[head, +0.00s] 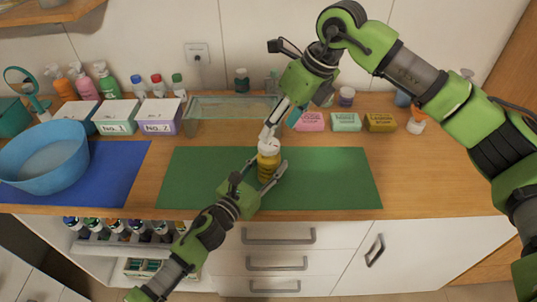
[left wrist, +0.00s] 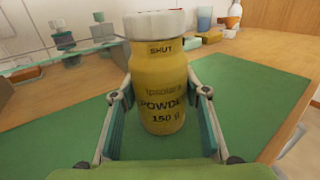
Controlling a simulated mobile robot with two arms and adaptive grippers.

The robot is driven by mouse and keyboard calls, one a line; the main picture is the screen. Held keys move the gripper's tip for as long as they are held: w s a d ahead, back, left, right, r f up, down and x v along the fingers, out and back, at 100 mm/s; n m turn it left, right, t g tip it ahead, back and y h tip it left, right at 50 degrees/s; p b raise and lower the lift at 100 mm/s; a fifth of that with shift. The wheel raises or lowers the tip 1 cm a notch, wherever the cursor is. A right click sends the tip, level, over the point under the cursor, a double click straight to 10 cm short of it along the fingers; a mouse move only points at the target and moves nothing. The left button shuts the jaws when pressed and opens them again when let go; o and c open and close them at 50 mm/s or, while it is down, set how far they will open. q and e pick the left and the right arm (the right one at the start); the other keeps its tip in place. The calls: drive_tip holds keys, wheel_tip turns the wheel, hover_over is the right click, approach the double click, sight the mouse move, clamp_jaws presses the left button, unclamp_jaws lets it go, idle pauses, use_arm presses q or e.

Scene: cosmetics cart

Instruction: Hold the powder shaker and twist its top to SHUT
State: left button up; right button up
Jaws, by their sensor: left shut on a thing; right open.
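The powder shaker (head: 267,168) is a yellow bottle with a white top (head: 269,147), upright over the green mat (head: 330,185). My left gripper (head: 262,180) is shut on its body from the front. In the left wrist view the shaker (left wrist: 160,90) stands between the two fingers (left wrist: 160,120), with "SHUT" and "POWDER 150 g" readable on its front. My right gripper (head: 273,128) comes down from above, open, with its fingertips close to the white top. Whether they touch the top cannot be told. The right gripper does not show in the left wrist view.
A blue basin (head: 45,160) stands on a blue mat at left. White boxes (head: 112,117), a glass shelf (head: 225,108) and soap boxes (head: 346,122) line the back. The green mat's right part is clear. Open shelves with bottles (head: 120,230) lie below the front edge.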

drive_tip(key=s+a+f+m+g+y, duration=0.25)
drive_tip(key=s+f+m+y, duration=0.2)
drive_tip(key=m, duration=0.25)
drive_tip(key=m+t+y, duration=0.6)
drive_tip(key=m+y, duration=0.3)
drive_tip(key=m, duration=1.5)
approach(269, 146)
drive_tip(key=x, duration=0.7)
drive_tip(key=w+x, duration=0.1)
drive_tip(key=x, duration=0.2)
drive_tip(key=shift+a+f, duration=0.15)
drive_tip(key=shift+f, duration=0.1)
drive_tip(key=c, duration=1.1)
